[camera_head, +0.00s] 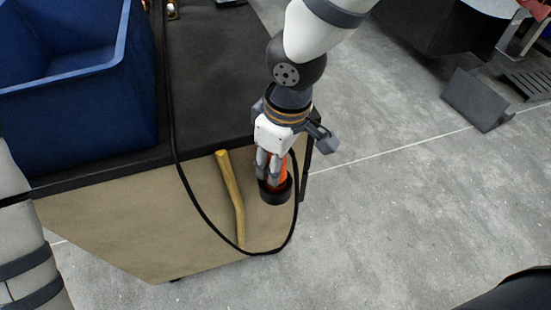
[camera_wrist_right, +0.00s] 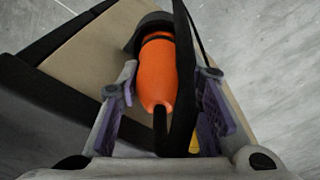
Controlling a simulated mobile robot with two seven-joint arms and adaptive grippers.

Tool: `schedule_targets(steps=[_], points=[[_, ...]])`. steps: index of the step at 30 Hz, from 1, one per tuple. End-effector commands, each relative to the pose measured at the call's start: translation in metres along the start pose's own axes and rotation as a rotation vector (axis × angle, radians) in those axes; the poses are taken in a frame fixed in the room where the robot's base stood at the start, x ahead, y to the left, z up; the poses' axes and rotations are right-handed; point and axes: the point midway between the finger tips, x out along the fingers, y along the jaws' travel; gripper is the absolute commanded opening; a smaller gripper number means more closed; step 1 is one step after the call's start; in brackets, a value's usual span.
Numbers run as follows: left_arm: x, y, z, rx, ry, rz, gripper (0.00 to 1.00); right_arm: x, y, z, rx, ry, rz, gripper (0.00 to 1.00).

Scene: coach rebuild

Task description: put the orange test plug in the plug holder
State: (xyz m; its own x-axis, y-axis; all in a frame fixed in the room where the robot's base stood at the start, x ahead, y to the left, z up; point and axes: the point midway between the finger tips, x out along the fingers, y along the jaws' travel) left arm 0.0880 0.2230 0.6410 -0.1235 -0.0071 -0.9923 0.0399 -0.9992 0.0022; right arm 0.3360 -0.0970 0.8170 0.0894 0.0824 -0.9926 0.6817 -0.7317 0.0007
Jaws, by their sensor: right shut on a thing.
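The orange test plug (camera_head: 282,171) stands about upright between the fingers of my right gripper (camera_head: 268,165), which is shut on it. In the right wrist view the plug (camera_wrist_right: 158,72) lies between the two fingers (camera_wrist_right: 162,95), with a black cable coming from its near end. The plug holder (camera_head: 276,195) is a short black cup at the right end of the tan board. The plug's far end is at the cup's mouth and looks to be inside it; how deep is hidden. The cup also shows in the right wrist view (camera_wrist_right: 142,27). My left gripper is out of view.
A yellow bent stick (camera_head: 231,190) lies on the tan board (camera_head: 130,225) left of the holder. The black cable (camera_head: 188,200) loops around the stick and past the holder. A blue bin (camera_head: 100,115) stands at the left. Grey floor lies beyond the board's edge.

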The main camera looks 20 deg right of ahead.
Motion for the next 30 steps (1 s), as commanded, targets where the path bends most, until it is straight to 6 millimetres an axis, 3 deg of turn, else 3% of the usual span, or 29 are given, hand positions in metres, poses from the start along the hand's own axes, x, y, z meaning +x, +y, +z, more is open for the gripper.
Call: schedule_targets(steps=[27, 28, 30], points=[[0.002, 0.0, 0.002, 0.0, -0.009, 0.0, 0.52, 0.013, 0.0, 0.002, 0.0, -0.001, 0.0, 0.0], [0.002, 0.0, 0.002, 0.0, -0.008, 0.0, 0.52, 0.012, 0.0, 0.002, 0.0, -0.001, 0.001, 0.37], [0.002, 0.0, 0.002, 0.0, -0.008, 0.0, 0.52, 0.012, 0.0, 0.001, 0.0, 0.0, 0.001, 0.41]])
